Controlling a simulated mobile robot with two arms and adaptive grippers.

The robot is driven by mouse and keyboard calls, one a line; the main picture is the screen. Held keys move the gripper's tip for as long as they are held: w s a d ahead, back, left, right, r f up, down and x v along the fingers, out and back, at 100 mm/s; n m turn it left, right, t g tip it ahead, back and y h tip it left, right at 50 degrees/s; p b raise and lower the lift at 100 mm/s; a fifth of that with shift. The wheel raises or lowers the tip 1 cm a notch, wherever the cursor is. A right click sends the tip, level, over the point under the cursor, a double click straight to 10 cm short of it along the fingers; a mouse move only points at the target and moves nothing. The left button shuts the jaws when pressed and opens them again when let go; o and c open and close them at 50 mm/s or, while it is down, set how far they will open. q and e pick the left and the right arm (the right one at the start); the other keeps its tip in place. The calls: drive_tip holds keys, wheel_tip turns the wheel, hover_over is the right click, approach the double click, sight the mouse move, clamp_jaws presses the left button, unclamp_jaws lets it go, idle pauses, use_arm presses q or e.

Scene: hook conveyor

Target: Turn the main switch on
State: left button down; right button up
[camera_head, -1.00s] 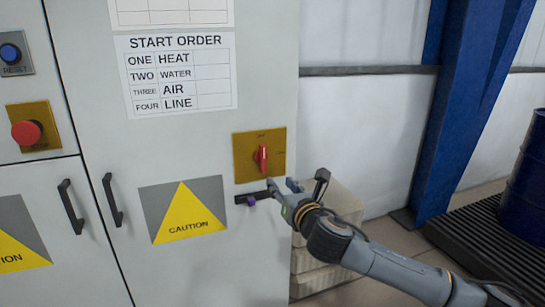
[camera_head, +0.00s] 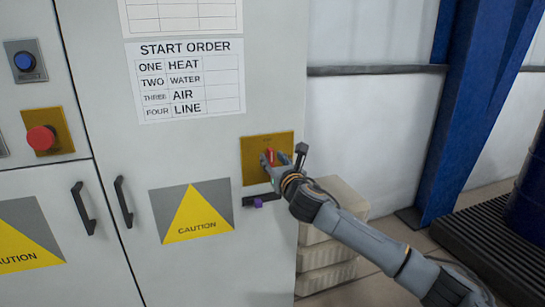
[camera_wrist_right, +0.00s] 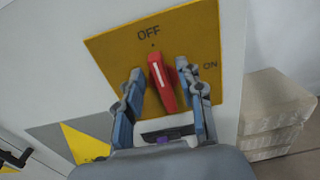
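The main switch is a red rotary handle (camera_wrist_right: 162,82) on a yellow plate (camera_wrist_right: 203,35) marked OFF at the top and ON at the right. In the right wrist view its white line points up, toward OFF. In the head view the red handle (camera_head: 271,155) is partly hidden by my right gripper (camera_head: 268,162). In the right wrist view the right gripper (camera_wrist_right: 163,95) is open, with one finger on each side of the handle. Gaps show between the fingers and the handle. My left gripper is not in view.
A black holder with a purple part (camera_head: 258,202) sits just below the plate. Pale stacked blocks (camera_head: 330,262) stand at the cabinet's right. A red push button (camera_head: 41,138) and a blue reset button (camera_head: 24,62) are on the left. Black door handles (camera_head: 123,202) stick out.

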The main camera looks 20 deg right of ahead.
drive_tip(key=shift+w, duration=0.4)
clamp_jaws()
